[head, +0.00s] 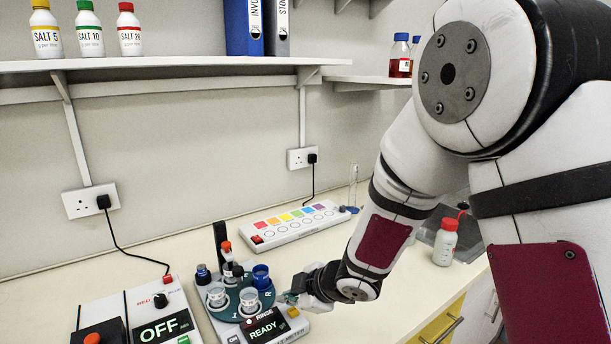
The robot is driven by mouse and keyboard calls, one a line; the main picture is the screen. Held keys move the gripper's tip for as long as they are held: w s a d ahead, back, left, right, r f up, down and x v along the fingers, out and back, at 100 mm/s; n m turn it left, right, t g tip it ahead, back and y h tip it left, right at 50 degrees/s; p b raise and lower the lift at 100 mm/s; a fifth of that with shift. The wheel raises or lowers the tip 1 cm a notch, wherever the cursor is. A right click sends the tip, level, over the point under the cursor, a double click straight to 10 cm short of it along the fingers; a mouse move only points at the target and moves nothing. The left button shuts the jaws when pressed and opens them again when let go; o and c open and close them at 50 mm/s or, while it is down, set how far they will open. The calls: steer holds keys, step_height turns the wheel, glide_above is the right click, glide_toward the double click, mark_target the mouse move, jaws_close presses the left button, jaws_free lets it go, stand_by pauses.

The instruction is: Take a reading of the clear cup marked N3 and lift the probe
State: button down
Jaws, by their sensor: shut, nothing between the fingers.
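The meter (265,330) stands on the bench at lower centre, and its display reads READY. A dark teal turntable (228,312) on it carries several cups. One clear cup (249,299) is at the front and another clear cup (217,296) is at the left; their markings are too small to read, so I cannot tell which is N3. A probe with an orange-red top (227,247) stands by the dark post (220,238) behind the cups; its tip is hidden. My gripper (287,297) is shut and empty at the turntable's right edge; I cannot tell if it touches.
A box with a display reading OFF (165,330) stands left of the meter. A white strip with coloured squares (298,222) lies behind. A white bottle with a red cap (445,242) stands at the right by the sink.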

mark_target(291, 312)
steer(key=shift+f, duration=0.15)
steer(key=shift+f+b, duration=0.35)
steer(key=shift+b, duration=0.05)
steer(key=shift+f+b, duration=0.4)
steer(key=shift+f, duration=0.05)
stand_by(0.9)
steer(key=shift+r, duration=0.15)
steer(key=shift+r+p, duration=0.85)
steer(key=shift+p, duration=0.05)
step_height(291, 312, up, 6)
steer(key=p, duration=0.5)
stand_by(0.7)
